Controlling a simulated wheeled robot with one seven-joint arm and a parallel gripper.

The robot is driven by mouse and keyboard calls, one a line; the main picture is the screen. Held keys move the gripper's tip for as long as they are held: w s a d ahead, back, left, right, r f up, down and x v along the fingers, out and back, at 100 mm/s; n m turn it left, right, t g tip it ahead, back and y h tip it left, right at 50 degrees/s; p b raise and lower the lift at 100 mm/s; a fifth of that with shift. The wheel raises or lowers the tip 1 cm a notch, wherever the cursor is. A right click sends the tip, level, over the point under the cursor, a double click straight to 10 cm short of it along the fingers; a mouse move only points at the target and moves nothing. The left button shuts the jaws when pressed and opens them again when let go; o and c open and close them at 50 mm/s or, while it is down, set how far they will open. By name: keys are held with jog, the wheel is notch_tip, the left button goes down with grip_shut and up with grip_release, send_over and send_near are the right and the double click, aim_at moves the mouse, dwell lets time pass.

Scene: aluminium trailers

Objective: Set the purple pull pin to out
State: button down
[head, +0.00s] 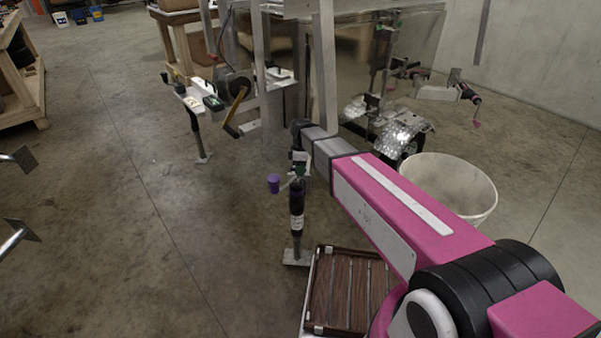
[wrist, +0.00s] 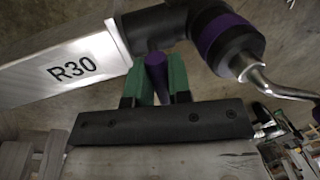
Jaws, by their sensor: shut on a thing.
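The purple pull pin (wrist: 157,75) is a short purple knob on the side of a black jack (wrist: 215,40), in the upper middle of the wrist view. My gripper (wrist: 156,80) has green fingers, one on each side of the pin, and is shut on it. In the head view my gripper (head: 300,163) is at the upper part of the jack (head: 297,205), which stands upright. The pin itself cannot be made out there. How far the pin is drawn out cannot be told.
A crank with a purple grip (head: 273,184) sticks out left of the jack; its bent metal arm (wrist: 275,88) is close right of my gripper. A plate marked R30 (wrist: 70,68) lies to the left. A white bucket (head: 450,180) and a slatted wooden platform (head: 345,290) stand nearby.

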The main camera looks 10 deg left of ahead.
jog(key=c, duration=1.1)
grip_release()
jog(key=shift+s+r, duration=0.1)
notch_tip(320, 180, up, 11)
jog(key=w, duration=0.2)
jog(key=shift+f, duration=0.2)
